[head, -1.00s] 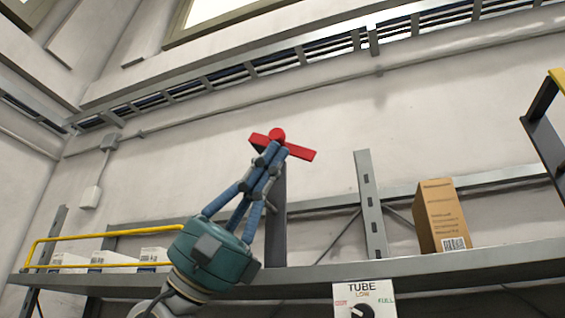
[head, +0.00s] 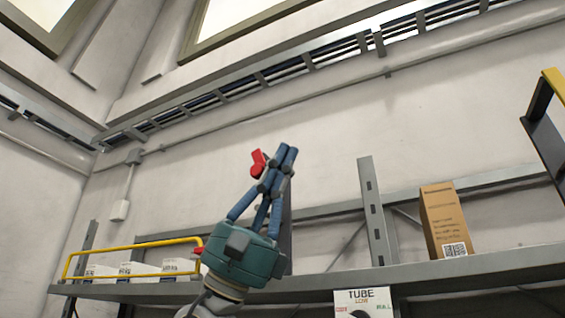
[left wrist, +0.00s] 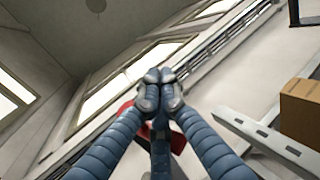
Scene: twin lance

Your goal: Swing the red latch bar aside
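The red latch bar (head: 257,163) shows high against the wall, at the top of a grey upright post (head: 287,215). Only a short red piece shows in the head view, just left of my left gripper's fingers, which partly hide it. My left gripper (head: 287,153) has its blue fingers drawn together, tips pointing up, beside the bar. In the left wrist view the fingertips (left wrist: 158,80) meet with nothing seen between them, and red parts of the bar (left wrist: 122,108) show behind the fingers. I cannot tell whether they touch it. My right gripper is not in view.
A grey shelf (head: 430,266) runs along the wall, with a brown carton (head: 441,220) at right and white boxes (head: 130,269) behind a yellow rail (head: 130,248) at left.

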